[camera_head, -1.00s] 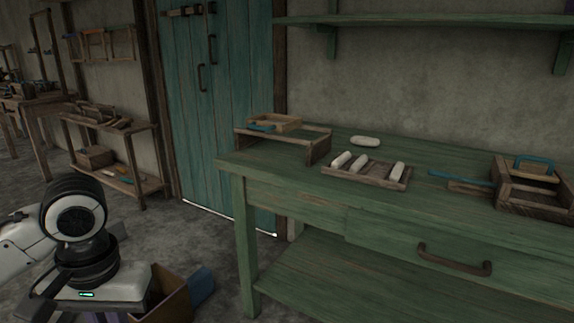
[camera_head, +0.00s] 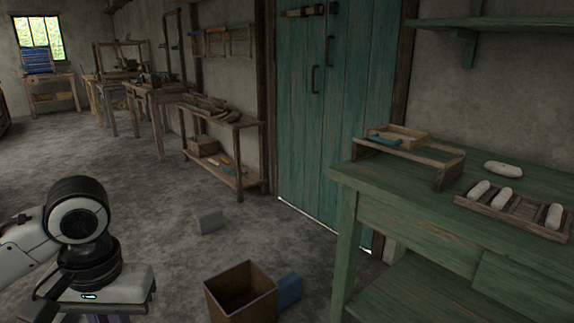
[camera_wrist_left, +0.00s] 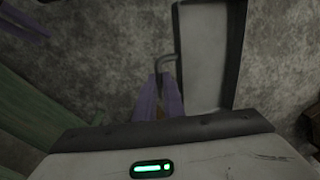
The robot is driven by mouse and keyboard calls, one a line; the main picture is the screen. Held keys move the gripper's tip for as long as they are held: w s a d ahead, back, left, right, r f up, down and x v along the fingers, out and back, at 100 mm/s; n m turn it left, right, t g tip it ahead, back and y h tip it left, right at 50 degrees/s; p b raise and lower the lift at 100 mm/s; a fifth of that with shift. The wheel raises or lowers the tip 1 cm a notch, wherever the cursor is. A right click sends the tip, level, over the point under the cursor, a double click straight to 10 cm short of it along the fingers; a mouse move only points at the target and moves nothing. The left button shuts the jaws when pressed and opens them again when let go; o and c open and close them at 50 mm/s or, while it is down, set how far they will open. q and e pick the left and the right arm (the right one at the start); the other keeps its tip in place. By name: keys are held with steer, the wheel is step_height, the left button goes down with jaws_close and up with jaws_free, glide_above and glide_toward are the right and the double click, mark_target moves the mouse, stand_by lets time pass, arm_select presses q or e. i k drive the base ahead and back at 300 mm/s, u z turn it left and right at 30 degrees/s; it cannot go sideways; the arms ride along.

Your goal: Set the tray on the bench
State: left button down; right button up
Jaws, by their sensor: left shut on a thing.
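In the left wrist view my left gripper (camera_wrist_left: 160,92) has its purple fingers shut at a thin, dark bent handle. The handle seems to join a grey, dark-rimmed tray (camera_wrist_left: 208,58), which hangs over the floor beyond the fingers and runs out of the top of the picture. The exact grip is partly hidden. In the head view only a bit of the purple gripper (camera_head: 105,319) shows at the bottom edge; the tray is out of that view. The green bench (camera_head: 430,223) stands at the right. My right gripper is not in view.
On the bench are a wooden rack (camera_head: 440,158) and a compartment tray (camera_head: 520,212) with white bobbins. An open brown bin (camera_head: 240,295), a blue block (camera_head: 288,290) and a grey block (camera_head: 209,220) are on the floor. Open floor stretches left, past a wooden shelf (camera_head: 235,180).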

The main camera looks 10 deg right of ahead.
mark_target(382, 181)
steer(key=i, duration=0.5)
steer(key=z, duration=0.75)
